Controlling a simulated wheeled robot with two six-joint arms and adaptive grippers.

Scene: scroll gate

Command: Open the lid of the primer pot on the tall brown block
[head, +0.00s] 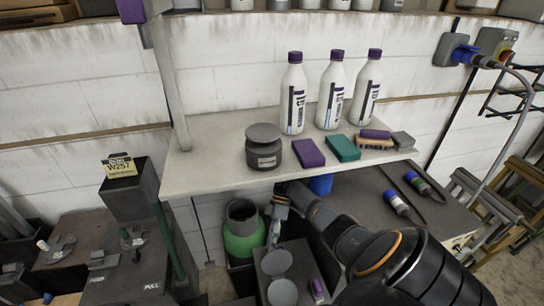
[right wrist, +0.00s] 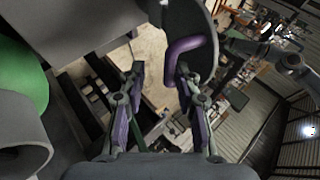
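My right gripper (head: 277,212) reaches in from the lower right in the head view, beside the dark brown block (head: 312,258). In the right wrist view my right gripper (right wrist: 159,78) is open, with nothing between its two fingers. Two round grey discs (head: 277,262) (head: 282,292) show over the block's top; I cannot tell which is a pot and which a lid. In the wrist view a dark grey disc with a purple hooked handle (right wrist: 184,52) lies just beyond the right finger, apparently apart from it. My left gripper is not in view.
A green round container (head: 243,235) stands left of the right gripper. Above it, a pale shelf (head: 215,150) holds a dark lidded pot (head: 264,148), several blocks and three white bottles (head: 330,95). A dark worktop (head: 365,190) lies to the right.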

